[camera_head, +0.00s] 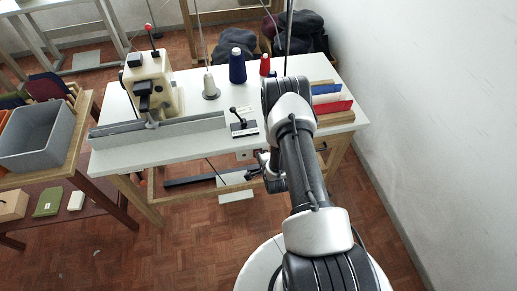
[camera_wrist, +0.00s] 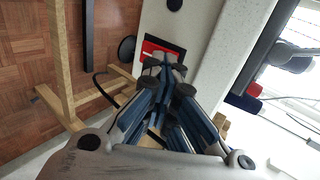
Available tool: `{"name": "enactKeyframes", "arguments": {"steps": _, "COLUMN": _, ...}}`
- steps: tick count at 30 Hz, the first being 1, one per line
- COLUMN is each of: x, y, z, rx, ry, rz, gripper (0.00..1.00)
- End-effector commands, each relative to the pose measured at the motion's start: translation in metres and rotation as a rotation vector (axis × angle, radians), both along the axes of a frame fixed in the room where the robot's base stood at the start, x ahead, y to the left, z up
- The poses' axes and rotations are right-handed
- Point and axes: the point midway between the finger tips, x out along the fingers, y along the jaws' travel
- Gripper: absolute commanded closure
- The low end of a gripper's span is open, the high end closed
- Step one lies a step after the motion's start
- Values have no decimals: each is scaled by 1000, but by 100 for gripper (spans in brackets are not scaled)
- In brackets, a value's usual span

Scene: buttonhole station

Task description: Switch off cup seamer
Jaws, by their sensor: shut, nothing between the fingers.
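The beige sewing machine (camera_head: 155,85), which I take to be the cup seamer, stands on the left of the white table (camera_head: 190,140) in the head view. A small switch-like box (camera_head: 244,155) sits under the table's front edge. In the wrist view a red panel with a dark border (camera_wrist: 160,50) lies just beyond my fingertips, which cover part of it. My gripper (camera_wrist: 163,68) is shut and empty. In the head view my gripper (camera_head: 263,158) is low at the table's front edge, right of the box, partly hidden by my arm. I cannot tell if it touches the panel.
A black lever on a plate (camera_head: 243,124), a blue thread cone (camera_head: 237,67) and a red one (camera_head: 265,66) stand on the table. A pedal (camera_head: 235,195) is on the floor below. A grey bin (camera_head: 38,135) is at left; a white wall (camera_head: 430,110) at right.

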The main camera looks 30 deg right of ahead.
Motion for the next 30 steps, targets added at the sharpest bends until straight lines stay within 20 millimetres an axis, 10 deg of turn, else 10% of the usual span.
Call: {"name": "enactKeyframes", "arguments": {"steps": 30, "x": 8, "y": 0, "z": 14, "rx": -5, "ry": -9, "rz": 6, "gripper": 100}}
